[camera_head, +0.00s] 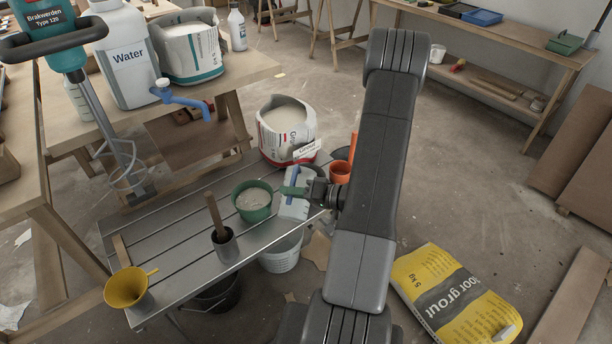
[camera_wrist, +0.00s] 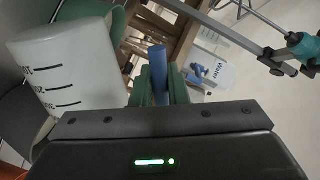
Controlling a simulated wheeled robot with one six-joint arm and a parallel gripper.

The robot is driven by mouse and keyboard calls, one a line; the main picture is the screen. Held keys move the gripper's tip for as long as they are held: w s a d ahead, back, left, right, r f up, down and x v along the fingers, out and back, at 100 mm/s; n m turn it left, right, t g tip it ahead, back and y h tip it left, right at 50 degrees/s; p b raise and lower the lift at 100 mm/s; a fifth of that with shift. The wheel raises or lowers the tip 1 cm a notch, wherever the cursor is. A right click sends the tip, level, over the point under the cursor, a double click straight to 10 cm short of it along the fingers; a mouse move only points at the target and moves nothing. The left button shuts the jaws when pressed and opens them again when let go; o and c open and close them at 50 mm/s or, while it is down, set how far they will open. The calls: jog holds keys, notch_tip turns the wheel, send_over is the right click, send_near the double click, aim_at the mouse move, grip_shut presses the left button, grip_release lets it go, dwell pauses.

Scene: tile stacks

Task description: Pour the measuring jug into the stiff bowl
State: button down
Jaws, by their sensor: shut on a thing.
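The measuring jug (camera_head: 294,208) is pale white with a blue handle; in the wrist view the jug (camera_wrist: 68,65) shows dark marks on its side. My gripper (camera_head: 292,190) has green fingers, which close around the blue handle (camera_wrist: 159,75) in the wrist view. The jug is just right of the stiff bowl (camera_head: 243,212), a green bowl holding pale grey material on the slatted metal table. A green part, likely the bowl's rim, shows behind the jug in the wrist view. The jug's inside is hidden, and its exact tilt is hard to tell. No stream is visible.
A grout bucket (camera_head: 286,140) stands behind the jug, with an orange cup (camera_head: 340,172) to its right. A dark cup with a wooden handle (camera_head: 224,243) and a yellow funnel (camera_head: 126,288) are at the front left. A white bucket (camera_head: 281,255) is below the table edge.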

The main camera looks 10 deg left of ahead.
aim_at(293, 182)
jog(key=shift+w+r+m+g+p, duration=0.15)
jog(key=shift+w+r+m+p, duration=0.3)
jog(key=shift+r+p, duration=0.4)
jog(key=shift+w+r+m+g+p, duration=0.15)
jog(key=shift+w+r+m+p, duration=0.3)
jog(key=shift+p, duration=0.65)
jog(key=shift+m+g, duration=0.3)
jog(key=shift+m, duration=0.5)
jog(key=shift+w+a+r+p, duration=0.1)
jog(key=shift+w+r+p, duration=0.3)
jog(key=shift+w+p, duration=0.45)
jog(key=shift+w+d+r+p, duration=0.1)
jog(key=shift+w+r+p, duration=0.35)
jog(key=shift+p, duration=0.7)
jog(key=shift+w+a+r+p, duration=0.1)
jog(key=shift+w+r+p, duration=0.2)
jog(key=shift+w+p, duration=0.6)
jog(key=shift+s, duration=0.15)
